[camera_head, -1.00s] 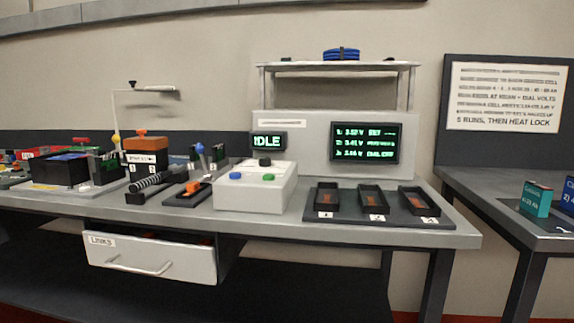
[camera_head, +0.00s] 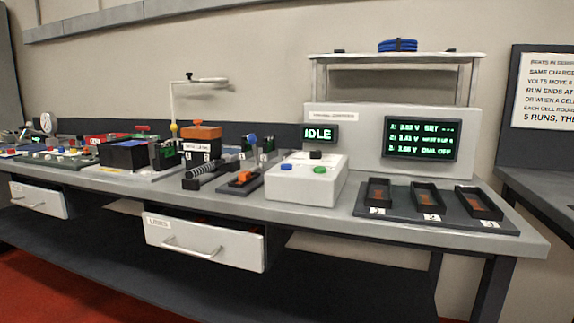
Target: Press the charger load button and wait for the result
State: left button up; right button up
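The charger box (camera_head: 306,187) is a white block on the grey bench. Its top carries a blue button (camera_head: 286,167), a green button (camera_head: 320,170) and a dark knob (camera_head: 316,155); I cannot read which one is the load button. A small display (camera_head: 319,134) behind it reads "IDLE". A larger screen (camera_head: 421,139) shows three green lines with voltages, the third ending in "DIAL OFF". Neither of my grippers is in view.
A dark tray (camera_head: 437,210) with three black cradles sits right of the charger. Left of it are a black lever fixture (camera_head: 240,181) and an orange-topped block (camera_head: 200,134). A drawer labelled "LINKS" (camera_head: 204,243) stands slightly open below the bench.

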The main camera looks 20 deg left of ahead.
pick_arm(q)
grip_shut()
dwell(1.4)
